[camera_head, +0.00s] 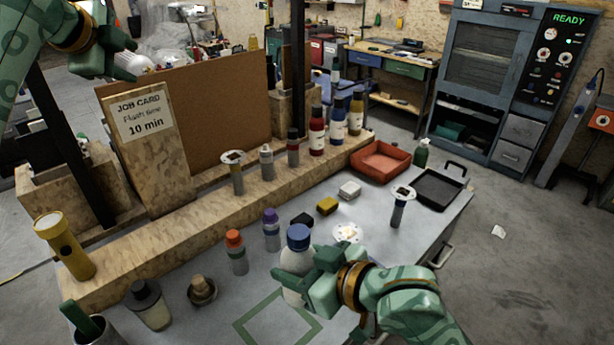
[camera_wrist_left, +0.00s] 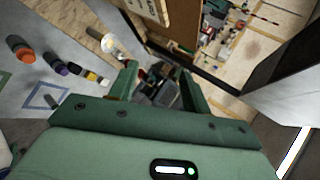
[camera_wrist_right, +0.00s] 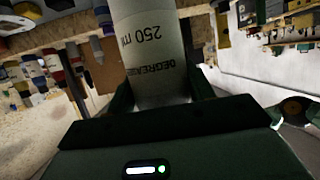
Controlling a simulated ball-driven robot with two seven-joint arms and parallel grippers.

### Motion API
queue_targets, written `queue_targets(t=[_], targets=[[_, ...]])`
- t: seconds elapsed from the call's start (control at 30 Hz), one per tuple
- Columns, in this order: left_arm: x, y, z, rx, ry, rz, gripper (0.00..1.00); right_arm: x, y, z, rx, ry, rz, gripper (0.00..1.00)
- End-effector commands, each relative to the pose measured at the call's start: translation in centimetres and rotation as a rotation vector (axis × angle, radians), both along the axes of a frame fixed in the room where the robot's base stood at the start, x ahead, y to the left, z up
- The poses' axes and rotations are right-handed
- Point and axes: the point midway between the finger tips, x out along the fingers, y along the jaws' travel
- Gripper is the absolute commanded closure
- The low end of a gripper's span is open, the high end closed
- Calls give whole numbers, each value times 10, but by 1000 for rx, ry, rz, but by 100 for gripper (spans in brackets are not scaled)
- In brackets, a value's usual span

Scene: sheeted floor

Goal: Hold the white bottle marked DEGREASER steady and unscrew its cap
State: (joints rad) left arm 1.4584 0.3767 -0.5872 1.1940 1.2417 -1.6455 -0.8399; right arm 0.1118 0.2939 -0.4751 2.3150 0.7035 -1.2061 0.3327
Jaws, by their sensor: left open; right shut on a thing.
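The white bottle marked DEGREASER (camera_head: 291,294) stands upright near the table's front edge, its lower part partly hidden by my right gripper. Its blue cap (camera_head: 299,236) is on top. My right gripper (camera_head: 305,282) is shut on the bottle's body. In the right wrist view the bottle (camera_wrist_right: 150,45) sits between the fingers, with "250 ml" and "DEGREASER" readable on its side. My left gripper (camera_head: 125,62) is raised at the upper left of the head view, far from the bottle. In the left wrist view its fingers (camera_wrist_left: 160,85) are apart with nothing between them.
An orange-capped bottle (camera_head: 236,252) and a purple-capped bottle (camera_head: 271,229) stand left of the white bottle. A green square outline (camera_head: 262,310) is marked on the table. A red tray (camera_head: 381,161) and black tray (camera_head: 437,188) lie at the far right. A yellow flashlight (camera_head: 65,246) stands left.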

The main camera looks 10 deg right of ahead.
Motion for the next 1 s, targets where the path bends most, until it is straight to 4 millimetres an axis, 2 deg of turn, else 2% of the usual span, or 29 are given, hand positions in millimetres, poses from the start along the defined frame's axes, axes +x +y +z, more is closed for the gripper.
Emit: queue_targets(t=[0.03,0.2,0.37,0.5,0.63,0.7,0.8,0.9,1.0], targets=[[-7,-29,1,33,17,-77,52,0,0,0,1,-1,0,100],[-47,-122,-7,173,93,-367,52,0,0,1,1,-1,0,100],[-101,-199,-25,345,178,-660,52,0,0,1,1,-1,0,100],[-160,-250,-48,527,271,-929,52,0,0,1,1,-1,0,100],[-212,-277,-72,696,370,-1156,52,0,0,1,1,-1,0,100],[-235,-284,-84,774,422,-1255,52,0,0,1,1,-1,0,100],[-258,-287,-96,856,487,-1360,52,0,0,1,1,-1,0,100],[-272,-287,-104,902,528,-1422,52,0,0,1,1,-1,0,100],[-277,-287,-114,917,547,-1446,52,0,0,1,1,-1,0,100]])
